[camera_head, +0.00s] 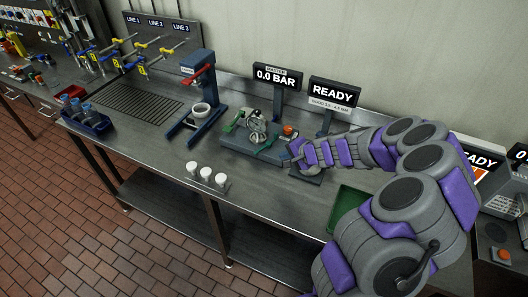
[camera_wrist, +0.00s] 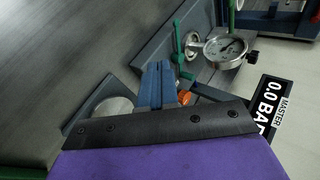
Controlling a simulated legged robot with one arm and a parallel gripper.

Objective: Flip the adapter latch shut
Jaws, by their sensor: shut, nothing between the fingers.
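A dark blue-grey fixture plate (camera_head: 236,141) on the bench carries a round gauge (camera_head: 256,130) and two green levers. One green lever (camera_head: 233,122) rises at a slant left of the gauge; the other green lever (camera_head: 266,146) is at its lower right, near my gripper (camera_head: 289,150). I cannot tell which lever is the adapter latch. In the wrist view the near green lever (camera_wrist: 178,38) stands beside the gauge (camera_wrist: 225,48). My gripper (camera_wrist: 157,68) is shut and empty, its blue fingers together, with an orange knob (camera_wrist: 184,97) partly hidden beside them.
Displays reading 0.0 BAR (camera_head: 275,77) and READY (camera_head: 333,93) stand behind the fixture. A blue press stand (camera_head: 201,90) is to its left. Three white cups (camera_head: 206,174) sit near the front edge. A green tray (camera_head: 348,207) lies by my arm. Bench left of the cups is clear.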

